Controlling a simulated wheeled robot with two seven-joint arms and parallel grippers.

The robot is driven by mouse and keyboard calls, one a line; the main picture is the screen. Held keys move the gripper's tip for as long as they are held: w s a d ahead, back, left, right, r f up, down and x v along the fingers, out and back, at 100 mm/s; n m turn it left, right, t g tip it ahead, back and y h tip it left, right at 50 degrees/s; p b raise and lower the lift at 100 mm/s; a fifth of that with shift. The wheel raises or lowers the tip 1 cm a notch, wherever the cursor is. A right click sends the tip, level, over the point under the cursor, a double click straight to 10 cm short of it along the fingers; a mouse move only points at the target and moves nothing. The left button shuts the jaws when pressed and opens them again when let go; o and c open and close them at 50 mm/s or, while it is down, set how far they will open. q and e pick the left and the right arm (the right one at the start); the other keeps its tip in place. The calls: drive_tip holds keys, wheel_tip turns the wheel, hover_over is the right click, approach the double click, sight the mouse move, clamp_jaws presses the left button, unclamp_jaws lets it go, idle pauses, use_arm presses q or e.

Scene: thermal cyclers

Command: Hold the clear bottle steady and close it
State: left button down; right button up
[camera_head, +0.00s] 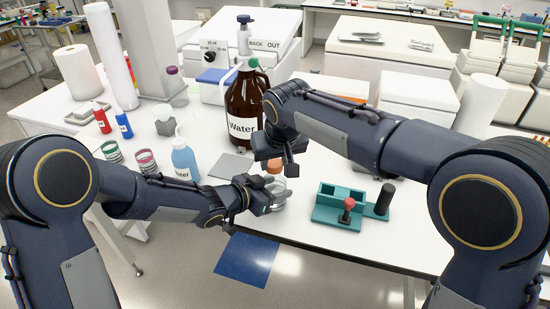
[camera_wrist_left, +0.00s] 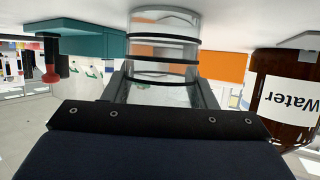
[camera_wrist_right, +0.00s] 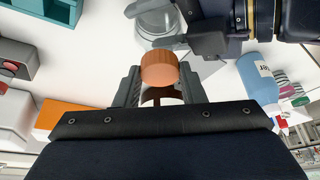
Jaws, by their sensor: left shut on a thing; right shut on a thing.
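The clear bottle (camera_head: 278,190) stands on the white table, small and partly covered by my left gripper (camera_head: 266,193). In the left wrist view the clear bottle (camera_wrist_left: 163,48), with dark bands around it, is between the left fingers, which are shut on it. My right gripper (camera_head: 275,158) is shut on an orange-brown cap (camera_head: 274,168) above the bottle. In the right wrist view the cap (camera_wrist_right: 160,68) is between the fingertips, and the clear bottle (camera_wrist_right: 154,20) shows beyond it, offset from it. The cap appears apart from the bottle; the exact gap is hard to tell.
A large brown Water bottle (camera_head: 243,105) stands behind the grippers. A blue wash bottle (camera_head: 185,162) is to their left. A teal holder (camera_head: 328,212) with a red-knobbed tool is to their right. A grey pad (camera_head: 231,166) lies behind my left gripper.

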drive_tip(key=m, duration=0.1)
drive_tip(key=m+h, duration=0.1)
drive_tip(key=m, duration=0.1)
drive_tip(key=shift+a, duration=0.25)
drive_tip(key=m+h, duration=0.2)
drive_tip(key=m, duration=0.3)
drive_tip(key=shift+a, duration=0.15)
drive_tip(key=m, duration=0.2)
drive_tip(key=m+g+h, duration=0.1)
drive_tip(key=m, duration=0.1)
drive_tip(key=m+h, duration=0.1)
drive_tip(key=m, duration=0.1)
drive_tip(key=shift+w+a+f+g, duration=0.1)
drive_tip(key=shift+w+g, duration=0.2)
drive_tip(key=m+g, duration=0.1)
drive_tip(key=m, duration=0.2)
drive_tip(key=m+g, duration=0.1)
drive_tip(key=m, duration=0.1)
drive_tip(key=shift+w+m+h, duration=0.2)
drive_tip(key=shift+m+h, duration=0.2)
drive_tip(key=m+g, duration=0.1)
drive_tip(key=m, duration=0.2)
drive_tip(key=shift+m, duration=0.4)
drive_tip(key=o, duration=1)
drive_tip(key=shift+c, duration=0.2)
